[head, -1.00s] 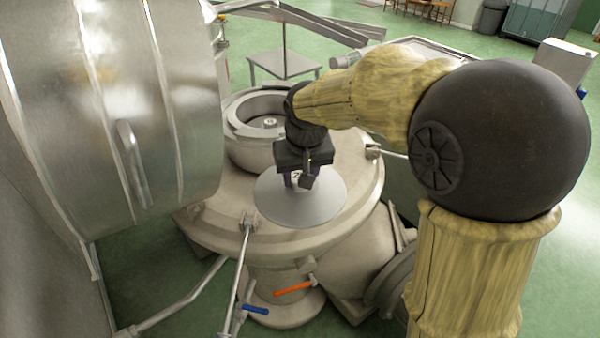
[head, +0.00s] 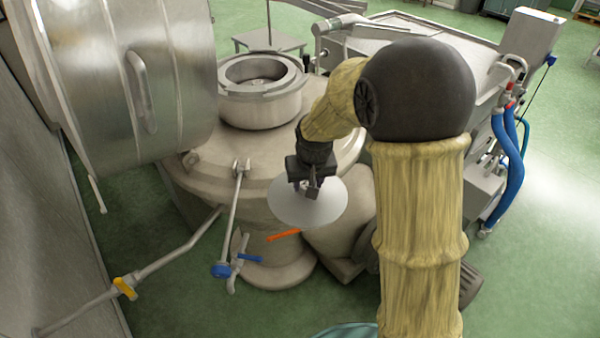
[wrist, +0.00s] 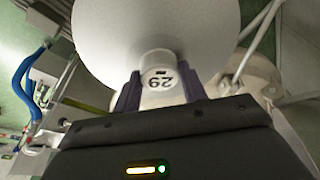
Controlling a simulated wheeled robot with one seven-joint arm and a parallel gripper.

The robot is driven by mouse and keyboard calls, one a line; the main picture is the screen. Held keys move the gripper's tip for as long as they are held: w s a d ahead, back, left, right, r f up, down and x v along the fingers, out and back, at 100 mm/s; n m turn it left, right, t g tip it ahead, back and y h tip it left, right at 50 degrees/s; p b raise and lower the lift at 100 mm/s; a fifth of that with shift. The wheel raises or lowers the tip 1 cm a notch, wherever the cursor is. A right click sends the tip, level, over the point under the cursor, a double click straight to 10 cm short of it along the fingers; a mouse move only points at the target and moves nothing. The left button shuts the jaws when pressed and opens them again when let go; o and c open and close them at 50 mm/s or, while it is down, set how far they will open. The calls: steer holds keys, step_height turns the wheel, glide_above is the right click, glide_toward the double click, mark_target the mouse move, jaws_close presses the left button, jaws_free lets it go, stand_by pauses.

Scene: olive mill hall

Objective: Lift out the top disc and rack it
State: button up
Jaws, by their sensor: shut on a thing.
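A grey-white round disc (head: 322,211) hangs from my gripper (head: 308,188), in front of the front right rim of the round beige machine. In the wrist view the disc (wrist: 150,30) fills the top middle. Its white hub, marked 29, sits between the purple fingertips of my gripper (wrist: 158,92), which are shut on it. The machine's open bowl (head: 262,92) stands on top with a round hub inside; its depths are partly hidden. No rack can be made out with certainty.
A large steel lid (head: 110,80) stands open at the left. A metal rod (head: 232,205) and pipes with blue and orange handles are at the machine's front. A steel tank (head: 400,40) stands behind my arm; blue hoses (head: 508,165) hang at the right.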

steer(key=s+d+f+m+b, duration=0.1)
steer(key=d+f, duration=0.4)
steer(key=f, duration=0.7)
steer(key=s+d+f+m+b, duration=0.1)
steer(key=d+f+b, duration=0.3)
steer(key=f, duration=0.9)
steer(key=shift+s+d+f+b, duration=0.3)
steer(key=shift+s+d, duration=0.25)
steer(key=shift+d, duration=0.35)
